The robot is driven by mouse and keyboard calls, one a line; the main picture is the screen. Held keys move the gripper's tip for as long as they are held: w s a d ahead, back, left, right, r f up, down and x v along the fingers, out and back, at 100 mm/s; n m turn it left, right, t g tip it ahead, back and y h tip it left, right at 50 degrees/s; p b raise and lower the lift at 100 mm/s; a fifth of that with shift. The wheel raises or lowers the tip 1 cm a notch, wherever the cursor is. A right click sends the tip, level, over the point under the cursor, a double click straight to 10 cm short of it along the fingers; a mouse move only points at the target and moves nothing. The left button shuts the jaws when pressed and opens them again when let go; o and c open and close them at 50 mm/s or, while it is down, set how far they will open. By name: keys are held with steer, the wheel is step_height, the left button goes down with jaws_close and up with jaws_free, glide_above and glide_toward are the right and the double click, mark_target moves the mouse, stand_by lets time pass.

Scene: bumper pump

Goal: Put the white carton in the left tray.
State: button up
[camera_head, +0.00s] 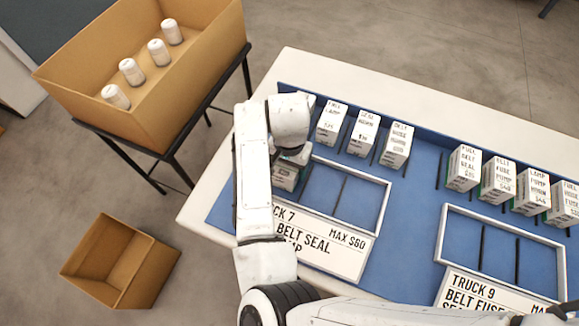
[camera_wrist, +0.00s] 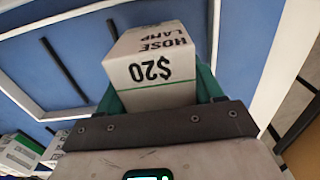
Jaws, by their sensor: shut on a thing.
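A white carton (camera_head: 285,177), lettered "HOSE LAMP $20" in the wrist view (camera_wrist: 155,70), is between the teal fingers of my gripper (camera_head: 294,156). My gripper is shut on it, and its fingers also show in the wrist view (camera_wrist: 160,88). In the head view the carton is at the left end of the left tray (camera_head: 388,205), a white frame on the blue mat. My arm hides part of the carton and the tray's left side. I cannot tell whether the carton touches the mat. The tray's visible middle and right parts are empty.
A sign (camera_head: 318,245) reading "TRUCK 7", "MAX $60" lies before the left tray. The right tray (camera_head: 500,217), with a "TRUCK 9" sign (camera_head: 490,290), looks empty. Several white cartons (camera_head: 364,132) stand behind the trays. A cardboard box (camera_head: 190,85) with several white cans stands left; another box (camera_head: 120,262) is on the floor.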

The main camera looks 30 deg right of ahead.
steer(key=shift+f, duration=0.65)
steer(key=shift+f, duration=0.1)
steer(key=o, duration=1.3)
steer(key=shift+c, duration=0.2)
step_height(320, 180, up, 12)
steer(key=shift+r, duration=0.15)
